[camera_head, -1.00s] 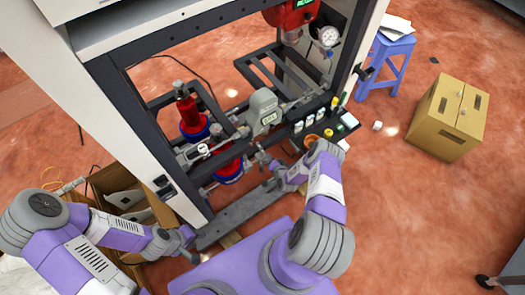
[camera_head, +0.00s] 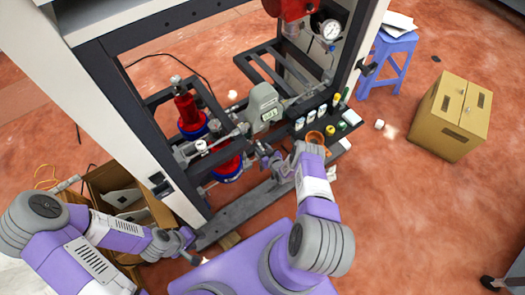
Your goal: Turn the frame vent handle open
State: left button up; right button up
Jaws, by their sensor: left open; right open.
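The dispenser frame (camera_head: 141,119) stands ahead, dark posts with white panels. Inside it are a grey meter (camera_head: 265,108) with a small display, metal piping, and red and blue cylinders (camera_head: 190,113). My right gripper (camera_head: 262,150) reaches into the frame just below the meter, close to the piping; its jaws are open. The vent handle cannot be clearly made out; small fittings near the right gripper are partly hidden by it. My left gripper (camera_head: 192,251) is open and empty, low at the left, outside the frame near its front left post.
A shelf (camera_head: 340,133) with small bottles and an orange cup (camera_head: 315,138) is right of my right gripper. A cardboard box (camera_head: 115,191) with contents stands near my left arm. A blue stool (camera_head: 389,62) and closed carton (camera_head: 451,117) stand right. Floor between is mostly clear.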

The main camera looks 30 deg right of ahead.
jog(key=shift+w+f, duration=0.15)
jog(key=shift+w, duration=0.3)
jog(key=shift+c, duration=0.4)
grip_shut()
jog(key=shift+d, duration=0.1)
jog(key=shift+n+y, duration=0.7)
jog(key=shift+y, duration=0.1)
